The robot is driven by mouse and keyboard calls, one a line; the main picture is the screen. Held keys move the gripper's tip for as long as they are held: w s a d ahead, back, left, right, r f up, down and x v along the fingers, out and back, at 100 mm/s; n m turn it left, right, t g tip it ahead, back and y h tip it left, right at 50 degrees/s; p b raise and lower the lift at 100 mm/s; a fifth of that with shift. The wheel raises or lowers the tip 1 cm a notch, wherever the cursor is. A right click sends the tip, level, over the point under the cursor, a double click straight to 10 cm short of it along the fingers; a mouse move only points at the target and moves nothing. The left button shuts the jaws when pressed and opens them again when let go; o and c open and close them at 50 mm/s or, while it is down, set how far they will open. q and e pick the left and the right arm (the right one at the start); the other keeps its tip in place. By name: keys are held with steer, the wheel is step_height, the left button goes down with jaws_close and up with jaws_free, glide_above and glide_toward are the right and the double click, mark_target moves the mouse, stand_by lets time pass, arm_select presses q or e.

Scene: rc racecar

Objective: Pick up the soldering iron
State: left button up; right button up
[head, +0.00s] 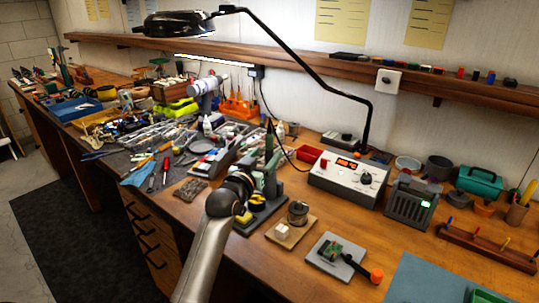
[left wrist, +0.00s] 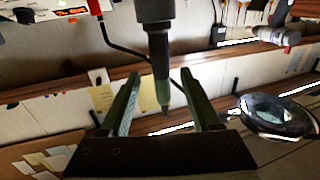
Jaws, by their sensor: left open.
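The soldering iron (head: 269,138) stands upright, with its dark pointed end up, on the bench beside the grey control station. My left gripper (head: 266,172) is right at it, coming from the front left, and partly hides its lower part and the stand. In the left wrist view, which looks upside down, the iron (left wrist: 161,60) runs between the two fingers of my open left gripper (left wrist: 164,85). There seems to be a gap on both sides of it. My right gripper is not in view.
The station (head: 345,178) with a red display is just right of the iron. A spool (head: 298,213) and a grey pad with a circuit board (head: 333,252) lie in front. The lamp's arm (head: 365,115) rises behind.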

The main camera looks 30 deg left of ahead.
arm_select(q)
steer(key=w+a, duration=0.1)
steer(key=w, duration=0.5)
steer(key=shift+a+r, duration=0.15)
steer(key=shift+r, duration=0.05)
steer(key=shift+c, duration=0.2)
jaws_close()
stand_by(0.4)
